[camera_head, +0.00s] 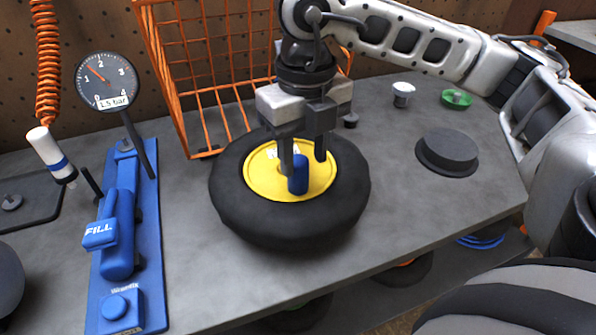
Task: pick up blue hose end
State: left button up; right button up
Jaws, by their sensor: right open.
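A short blue cylinder (299,176), which looks like the blue hose end, stands upright at the yellow rim (262,181) of a black tyre (290,228) lying flat on the bench. My right gripper (304,162) points down over the rim with its fingers apart, at the blue cylinder. The cylinder shows between and slightly in front of the fingertips; I cannot tell whether either finger touches it. An orange coiled hose (47,60) hangs at the left, ending in a white piece with a blue band (50,155). My left gripper is not in view.
A blue fill station (118,235) with a dial gauge (107,82) stands left of the tyre. An orange wire basket (205,75) is behind it. A black disc (447,152), green ring (456,98) and small silver cup (403,94) lie right. Bare bench lies right of the tyre.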

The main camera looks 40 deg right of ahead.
aim_at(299, 160)
jog(key=f, duration=0.2)
jog(key=w+f, duration=0.1)
jog(key=f, duration=0.2)
jog(key=shift+a+f, duration=0.1)
